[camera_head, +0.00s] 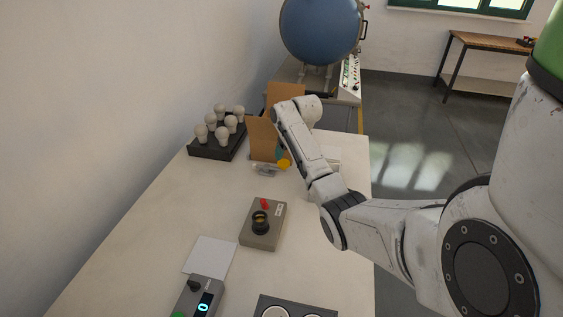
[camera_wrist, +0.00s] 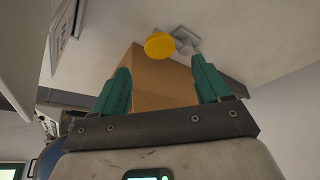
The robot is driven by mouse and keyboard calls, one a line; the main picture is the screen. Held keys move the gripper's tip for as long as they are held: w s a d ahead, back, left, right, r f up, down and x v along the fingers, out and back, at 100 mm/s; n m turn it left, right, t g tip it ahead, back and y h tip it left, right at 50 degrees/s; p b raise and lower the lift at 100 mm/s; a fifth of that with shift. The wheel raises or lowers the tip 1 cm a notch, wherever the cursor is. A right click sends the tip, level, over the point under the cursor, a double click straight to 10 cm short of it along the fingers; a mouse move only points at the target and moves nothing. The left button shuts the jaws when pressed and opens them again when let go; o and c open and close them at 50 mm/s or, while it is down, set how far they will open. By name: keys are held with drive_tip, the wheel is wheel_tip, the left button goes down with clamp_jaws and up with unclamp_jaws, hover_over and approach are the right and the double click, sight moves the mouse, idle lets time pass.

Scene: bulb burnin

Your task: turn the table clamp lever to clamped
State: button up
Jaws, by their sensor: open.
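A yellow round knob (camera_head: 285,163) sits near a small grey metal piece (camera_head: 265,170) on the white table, in front of a cardboard box. They look like the table clamp and its lever; the lever's exact setting is too small to tell. In the wrist view the yellow knob (camera_wrist: 160,45) shows beyond the fingertips, with the metal piece (camera_wrist: 187,40) beside it. My gripper (camera_wrist: 162,80) is open, with two teal fingers apart and nothing seen held. In the head view only a bit of teal finger shows by the knob; my arm hides the rest.
The open cardboard box (camera_head: 262,138) stands close to my gripper and also fills the space behind the fingers in the wrist view. A black tray (camera_head: 205,150) of white bulbs is to its left. A grey switch box (camera_head: 263,228) stands nearer. The table's right edge is under my arm.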

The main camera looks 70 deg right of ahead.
sight(284, 162)
drive_tip(key=x, duration=0.7)
drive_tip(key=shift+w+d+f, duration=0.1)
clamp_jaws()
idle(0.6)
